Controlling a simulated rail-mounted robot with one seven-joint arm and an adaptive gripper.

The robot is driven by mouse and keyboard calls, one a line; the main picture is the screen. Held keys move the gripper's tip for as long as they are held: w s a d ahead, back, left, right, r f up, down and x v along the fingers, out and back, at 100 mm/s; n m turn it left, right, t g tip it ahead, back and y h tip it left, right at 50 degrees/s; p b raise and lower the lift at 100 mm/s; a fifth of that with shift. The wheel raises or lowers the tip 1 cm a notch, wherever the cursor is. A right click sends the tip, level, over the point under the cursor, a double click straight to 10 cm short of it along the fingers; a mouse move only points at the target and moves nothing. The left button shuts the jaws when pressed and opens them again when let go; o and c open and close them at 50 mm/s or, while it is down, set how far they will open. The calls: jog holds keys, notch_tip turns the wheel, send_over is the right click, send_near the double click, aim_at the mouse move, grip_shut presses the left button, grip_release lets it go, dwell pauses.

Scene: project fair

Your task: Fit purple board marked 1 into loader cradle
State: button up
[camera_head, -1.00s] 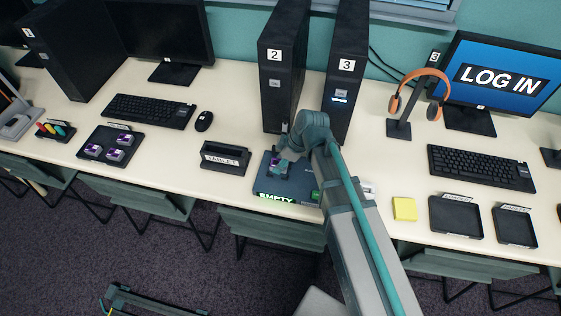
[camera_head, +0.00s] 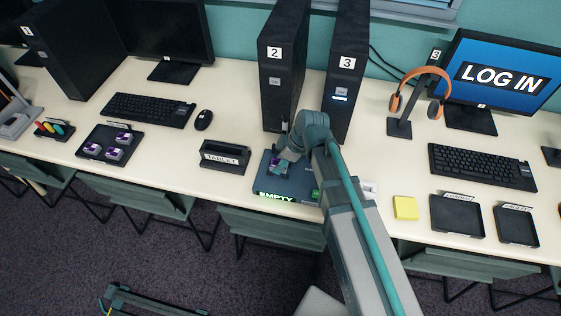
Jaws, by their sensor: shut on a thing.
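My gripper (camera_head: 281,166) is low over the dark blue-grey loader (camera_head: 291,190), which shows a lit green "EMPTY" sign on its front edge. It is shut on a small purple board (camera_head: 274,163), of which only a part shows beside the fingers. The loader's cradle and the mark on the held board are hidden or too small to make out. I cannot tell whether the board touches the cradle. Several more purple boards (camera_head: 115,153) lie in a black tray (camera_head: 93,140) at the left.
A black holder labelled "TABLET" (camera_head: 225,158) stands just left of the loader. Tower computers 2 (camera_head: 279,85) and 3 (camera_head: 344,85) stand close behind. A yellow pad (camera_head: 404,208) and two empty black trays (camera_head: 456,217) lie at the right.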

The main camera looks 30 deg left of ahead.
jog(key=shift+f+b, duration=0.5)
dwell(1.2)
dwell(0.3)
jog(key=o, duration=1.2)
jog(key=shift+c, duration=0.2)
jog(key=shift+r, duration=0.1)
jog(key=shift+r+p, duration=1.95)
jog(key=shift+r, duration=1.5)
